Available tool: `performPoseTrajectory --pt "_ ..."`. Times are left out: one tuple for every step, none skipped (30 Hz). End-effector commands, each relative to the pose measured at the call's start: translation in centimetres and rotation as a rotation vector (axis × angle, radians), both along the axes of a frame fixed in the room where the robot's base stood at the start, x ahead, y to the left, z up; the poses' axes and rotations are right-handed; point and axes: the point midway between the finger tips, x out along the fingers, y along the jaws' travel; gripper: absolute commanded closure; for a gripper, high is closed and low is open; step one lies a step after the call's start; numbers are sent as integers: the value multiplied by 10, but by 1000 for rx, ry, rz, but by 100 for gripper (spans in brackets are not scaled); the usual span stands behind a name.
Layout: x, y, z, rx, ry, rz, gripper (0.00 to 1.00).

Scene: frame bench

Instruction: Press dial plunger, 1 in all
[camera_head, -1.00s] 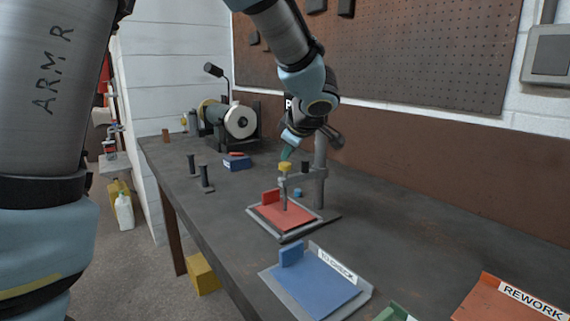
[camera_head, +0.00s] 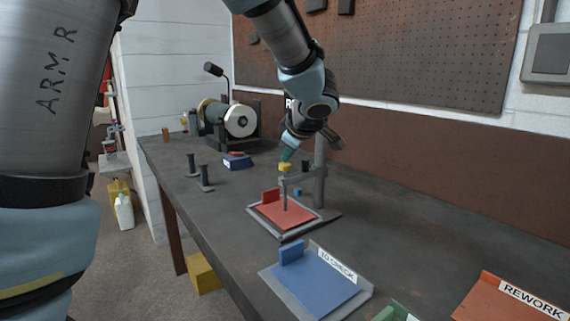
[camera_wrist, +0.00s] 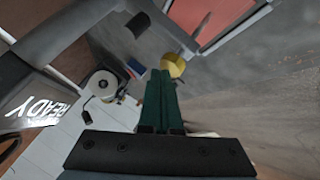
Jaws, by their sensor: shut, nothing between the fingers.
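The yellow cap also shows in the wrist view (camera_wrist: 173,65), just beyond the fingertips. My gripper (camera_head: 286,155) has green fingers, shut with nothing between them. It is tilted, with its tips at or just above the cap; I cannot tell whether they touch. The fingers also show in the wrist view (camera_wrist: 160,75), side by side.
A blue tray (camera_head: 318,285) marked for checking stands in front, and an orange rework tray (camera_head: 510,300) at the right. A bench grinder (camera_head: 232,120), a small blue block (camera_head: 237,162) and two dark posts (camera_head: 203,177) stand behind to the left.

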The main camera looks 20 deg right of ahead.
Motion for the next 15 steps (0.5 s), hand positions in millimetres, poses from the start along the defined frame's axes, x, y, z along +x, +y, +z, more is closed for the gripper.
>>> performPoseTrajectory --pt "0 0 -1 1 1 1 100" --pt "0 0 -2 1 1 1 100" --pt "0 0 -2 1 1 1 100" --pt "0 0 -2 1 1 1 100" --pt "0 0 -3 1 1 1 100" --pt "0 0 -3 0 1 0 100" --pt "0 0 -4 0 1 0 100" --pt "0 0 -4 0 1 0 100" --pt "0 0 -4 0 1 0 100" --pt "0 0 -5 0 1 0 100" --pt "0 0 -5 0 1 0 100" --pt "0 0 -6 0 1 0 100" --pt "0 0 -6 0 1 0 100" --pt "0 0 -6 0 1 0 100" --pt "0 0 -7 0 1 0 100"
